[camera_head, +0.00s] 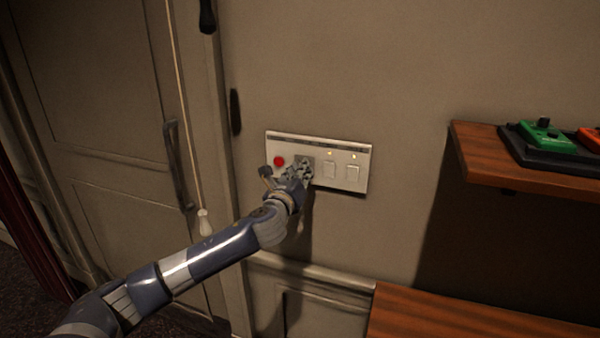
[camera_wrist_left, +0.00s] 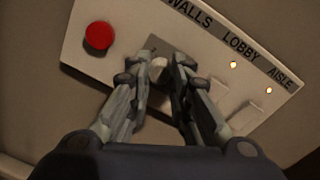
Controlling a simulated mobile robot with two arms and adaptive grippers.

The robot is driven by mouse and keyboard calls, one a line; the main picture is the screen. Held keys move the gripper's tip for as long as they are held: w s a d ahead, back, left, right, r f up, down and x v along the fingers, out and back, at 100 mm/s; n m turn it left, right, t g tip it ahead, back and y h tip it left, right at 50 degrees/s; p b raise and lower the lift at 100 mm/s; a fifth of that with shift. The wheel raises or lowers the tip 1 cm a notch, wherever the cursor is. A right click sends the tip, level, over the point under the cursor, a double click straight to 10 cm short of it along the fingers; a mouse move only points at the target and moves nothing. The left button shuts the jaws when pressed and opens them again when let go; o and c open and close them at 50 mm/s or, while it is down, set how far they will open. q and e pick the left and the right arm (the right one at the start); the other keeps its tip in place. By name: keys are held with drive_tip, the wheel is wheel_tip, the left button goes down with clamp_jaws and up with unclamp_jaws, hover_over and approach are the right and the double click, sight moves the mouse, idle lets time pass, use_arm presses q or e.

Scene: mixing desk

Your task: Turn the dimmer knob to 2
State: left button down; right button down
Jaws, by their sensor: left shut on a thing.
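The wall panel (camera_head: 318,183) is a pale plate with a red button (camera_head: 279,161) at its left and two white rocker switches (camera_head: 330,170) at its right. My left gripper (camera_head: 303,165) is at the panel between the button and the switches and covers the knob there. In the left wrist view, the pale dimmer knob (camera_wrist_left: 159,67) sits between the fingertips of my left gripper (camera_wrist_left: 161,70), which is shut on it. The knob's pointer and scale cannot be made out. Labels WALLS, LOBBY and AISLE show on the panel (camera_wrist_left: 80,65). My right gripper is out of view.
A door with a dark handle (camera_head: 178,165) is at the left, with a pull cord (camera_head: 205,222) hanging beside it. A wooden shelf (camera_head: 480,153) holds a green device (camera_head: 547,136) at the right. A wooden surface (camera_head: 430,315) is below.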

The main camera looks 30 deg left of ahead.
use_arm(q)
drive_tip(key=shift+n, duration=0.4)
drive_tip(key=shift+a+m+t+h+p, duration=0.2)
drive_tip(key=shift+m+p, duration=1)
drive_tip(key=shift+m, duration=4.5)
drive_tip(key=shift+d+m+h+p, duration=0.1)
drive_tip(key=shift+m+h+p, duration=0.7)
drive_tip(key=shift+m, duration=4.9)
drive_tip(key=shift+a+m+t+y+p, duration=0.1)
drive_tip(key=shift+m+p, duration=1.5)
drive_tip(key=shift+m, duration=4.1)
drive_tip(key=c, duration=1.4)
unclamp_jaws()
drive_tip(key=shift+c, duration=0.2)
